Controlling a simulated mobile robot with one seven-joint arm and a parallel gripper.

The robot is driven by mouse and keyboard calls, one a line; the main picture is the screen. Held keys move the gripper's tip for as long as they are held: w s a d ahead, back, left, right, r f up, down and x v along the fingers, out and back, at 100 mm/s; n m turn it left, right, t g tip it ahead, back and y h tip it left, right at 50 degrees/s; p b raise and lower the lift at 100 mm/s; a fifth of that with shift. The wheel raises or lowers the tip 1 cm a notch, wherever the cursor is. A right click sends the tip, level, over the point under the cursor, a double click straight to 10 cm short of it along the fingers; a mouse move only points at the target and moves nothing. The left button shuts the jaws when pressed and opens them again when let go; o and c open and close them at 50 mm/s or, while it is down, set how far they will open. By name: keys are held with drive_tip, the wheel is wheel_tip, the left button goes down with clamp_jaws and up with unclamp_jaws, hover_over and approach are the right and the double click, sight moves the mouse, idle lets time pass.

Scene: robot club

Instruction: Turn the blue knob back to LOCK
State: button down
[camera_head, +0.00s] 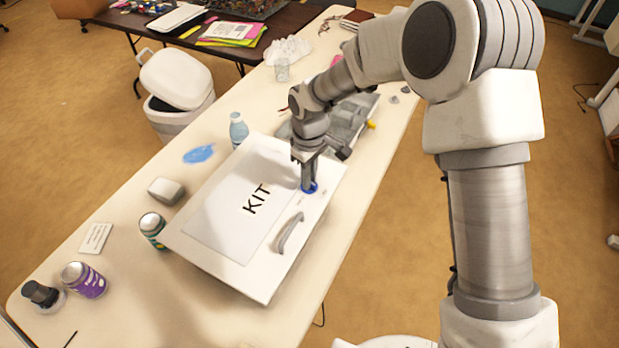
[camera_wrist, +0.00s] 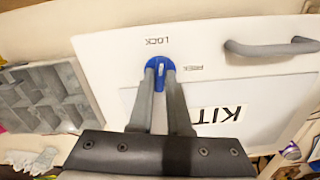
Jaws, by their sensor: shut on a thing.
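The white case lid marked KIT (camera_head: 222,205) lies on the long table. Its blue knob (camera_head: 314,188) is near the right edge, under my gripper (camera_head: 308,178). In the wrist view the blue knob (camera_wrist: 157,60) sits between the fingertips of my gripper (camera_wrist: 161,74), which is shut on it. The word LOCK (camera_wrist: 157,41) is printed beyond the knob and FREE (camera_wrist: 190,69) to its right. A pale mark runs along the knob between the fingers, roughly in line with LOCK; its exact angle is hard to tell. The fingers hide the knob's sides.
A grey handle (camera_head: 289,233) stands up from the lid near the knob. A grey compartment tray (camera_wrist: 42,98) lies beside the case.

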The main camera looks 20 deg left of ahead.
drive_tip(key=shift+n, duration=1.1)
drive_tip(key=c, duration=0.9)
unclamp_jaws()
drive_tip(key=shift+o, duration=0.2)
wheel_tip(320, 180, up, 17)
drive_tip(key=shift+r, duration=0.2)
